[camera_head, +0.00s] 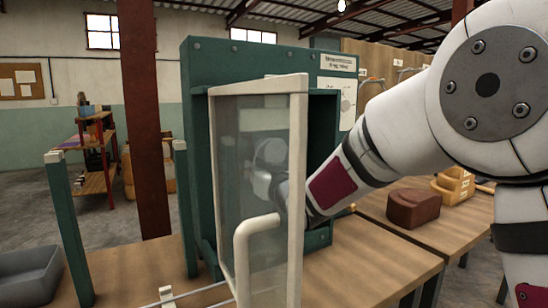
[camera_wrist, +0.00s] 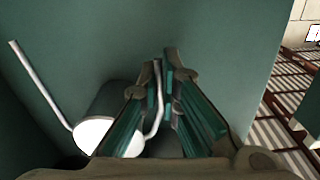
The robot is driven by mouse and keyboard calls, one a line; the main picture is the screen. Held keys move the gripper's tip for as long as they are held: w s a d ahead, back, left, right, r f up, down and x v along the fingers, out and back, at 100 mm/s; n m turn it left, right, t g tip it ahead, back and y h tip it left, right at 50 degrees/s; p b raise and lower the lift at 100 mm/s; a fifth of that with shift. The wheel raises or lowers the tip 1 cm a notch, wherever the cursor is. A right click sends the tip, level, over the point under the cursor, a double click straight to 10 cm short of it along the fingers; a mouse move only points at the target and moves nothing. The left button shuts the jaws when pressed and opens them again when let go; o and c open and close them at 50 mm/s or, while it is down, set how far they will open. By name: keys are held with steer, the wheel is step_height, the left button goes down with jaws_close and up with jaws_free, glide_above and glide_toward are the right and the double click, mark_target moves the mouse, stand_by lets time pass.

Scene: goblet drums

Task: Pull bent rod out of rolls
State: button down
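The bent rod (camera_wrist: 41,85) shows in the wrist view as a thin pale bar slanting down from upper left to a dark roll (camera_wrist: 108,104) with a white end face. A curved pale length (camera_wrist: 159,112) on the roll's right rises between my fingers; it looks like the rod's bent end. My gripper (camera_wrist: 166,76) has its fingertips close together around this length; whether they press on it is unclear. Any second roll is mostly hidden. In the head view my arm reaches into the green machine (camera_head: 262,60), and my gripper is hidden behind the door.
The machine's pale-framed clear door (camera_head: 300,130) stands swung out beside my arm, its handle (camera_head: 241,262) toward me. Green posts (camera_head: 69,228) stand left. A grey tray (camera_head: 28,277) is at lower left. A brown block (camera_head: 413,208) sits on the bench at right.

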steer(key=shift+d+f, duration=0.15)
steer(key=shift+f, duration=0.4)
steer(key=shift+w+d+r+p, duration=0.1)
steer(key=shift+r+p, duration=0.45)
steer(key=shift+r, duration=0.75)
steer(key=shift+r, duration=0.2)
steer(key=shift+r+p, duration=0.3)
steer(key=shift+r, duration=0.25)
